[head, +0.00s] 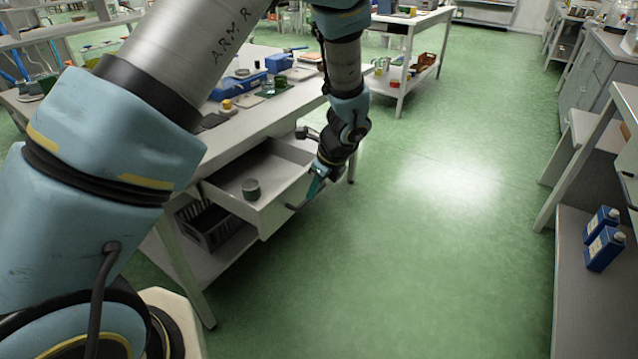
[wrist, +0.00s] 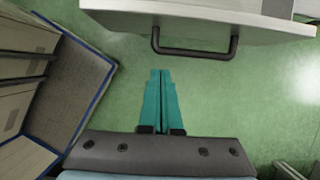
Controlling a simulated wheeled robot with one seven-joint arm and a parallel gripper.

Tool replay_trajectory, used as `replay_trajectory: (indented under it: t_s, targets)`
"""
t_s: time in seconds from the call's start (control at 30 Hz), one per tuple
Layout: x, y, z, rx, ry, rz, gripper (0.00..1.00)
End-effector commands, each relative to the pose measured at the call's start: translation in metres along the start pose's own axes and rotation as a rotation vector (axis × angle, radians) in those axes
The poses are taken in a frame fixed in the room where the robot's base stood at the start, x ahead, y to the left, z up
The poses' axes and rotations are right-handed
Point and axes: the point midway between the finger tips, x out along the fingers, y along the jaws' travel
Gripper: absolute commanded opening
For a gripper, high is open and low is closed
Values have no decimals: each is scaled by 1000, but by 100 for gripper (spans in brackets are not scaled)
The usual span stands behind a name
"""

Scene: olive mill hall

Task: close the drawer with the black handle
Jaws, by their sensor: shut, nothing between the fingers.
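The drawer (head: 270,213) stands pulled out under the long workbench, with a small grey round tin (head: 251,188) inside. Its black handle (head: 304,198) is on the pale front panel. In the wrist view the drawer front (wrist: 200,22) crosses the top, and the black bar handle (wrist: 195,53) hangs across it. My gripper (head: 315,190) is in front of the drawer, near the handle. In the wrist view my gripper's teal fingers (wrist: 160,72) are together and empty, pointing toward the handle with a gap in the picture between. Whether they touch it is unclear in the head view.
The workbench top (head: 240,120) holds blue boxes and small items. A dark crate (head: 210,225) sits on the shelf below the drawer. Green floor (head: 430,260) is open to the right. Blue bottles (head: 603,245) stand on a low shelf at far right.

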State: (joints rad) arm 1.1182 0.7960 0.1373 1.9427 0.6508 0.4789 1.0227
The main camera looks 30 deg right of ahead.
Motion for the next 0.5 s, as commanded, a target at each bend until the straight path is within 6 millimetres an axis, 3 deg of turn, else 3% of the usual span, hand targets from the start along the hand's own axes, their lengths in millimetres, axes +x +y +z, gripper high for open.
replay_trajectory:
  t_s: [0.23, 0.5]
  targets:
    - [50, 1, 0, 0, -1, 4, 0]
    - [61, 0, 32, -2, 1, -1, 0]
